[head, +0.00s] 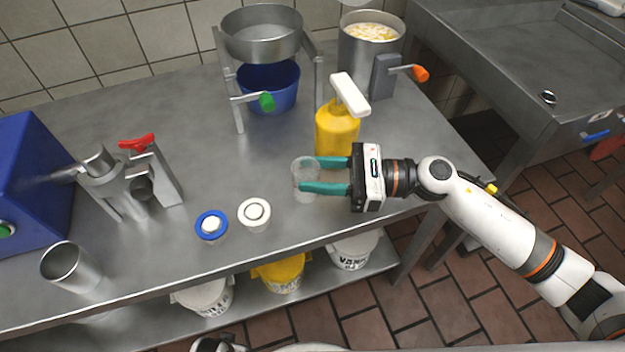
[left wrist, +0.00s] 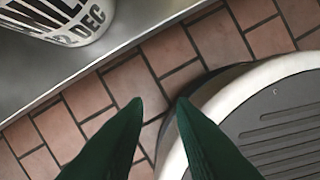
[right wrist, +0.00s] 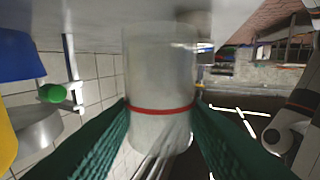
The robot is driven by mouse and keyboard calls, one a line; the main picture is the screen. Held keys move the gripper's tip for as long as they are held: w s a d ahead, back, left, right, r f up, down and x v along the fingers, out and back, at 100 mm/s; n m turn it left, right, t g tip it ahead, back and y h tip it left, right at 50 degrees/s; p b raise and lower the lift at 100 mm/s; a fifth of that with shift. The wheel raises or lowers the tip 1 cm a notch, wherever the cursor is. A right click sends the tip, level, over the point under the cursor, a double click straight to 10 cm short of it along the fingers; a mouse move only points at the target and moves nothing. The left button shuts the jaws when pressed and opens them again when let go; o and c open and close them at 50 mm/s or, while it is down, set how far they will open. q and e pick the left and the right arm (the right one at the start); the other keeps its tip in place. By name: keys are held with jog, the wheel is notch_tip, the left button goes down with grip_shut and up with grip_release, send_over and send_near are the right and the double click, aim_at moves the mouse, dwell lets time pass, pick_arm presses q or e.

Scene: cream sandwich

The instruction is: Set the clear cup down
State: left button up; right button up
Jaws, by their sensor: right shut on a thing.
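The clear cup (head: 305,193) is a see-through tumbler over the right part of the steel table, in front of the yellow pump bottle. My right gripper (head: 299,175) comes in from the right, its green fingers shut on the cup's two sides. In the right wrist view the cup (right wrist: 160,75) fills the space between the fingers and shows a red band. One end of it is close to the grey table surface; I cannot tell whether it touches. My left gripper (left wrist: 160,101) is open and empty over the floor, by the table's lower shelf.
A yellow pump bottle (head: 337,128) stands just behind the cup. A metal cup (head: 66,268) is at front left. A blue bucket (head: 268,88) sits under a steel hopper. The central tabletop is clear.

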jog(key=shift+a, duration=0.4)
jog(key=shift+a+f, duration=0.1)
jog(key=shift+f, duration=0.2)
pick_arm(q)
jog(key=shift+w+r, duration=0.3)
jog(key=shift+r, duration=0.05)
pick_arm(e)
jog(key=shift+f, duration=1.5)
pick_arm(q)
jog(key=shift+b, duration=0.3)
pick_arm(e)
jog(key=shift+f, duration=0.1)
jog(key=o, duration=0.9)
pick_arm(q)
jog(key=shift+w+r, duration=0.35)
jog(key=shift+r, duration=0.05)
pick_arm(e)
jog(key=shift+o, duration=0.2)
pick_arm(q)
jog(key=shift+s, duration=0.15)
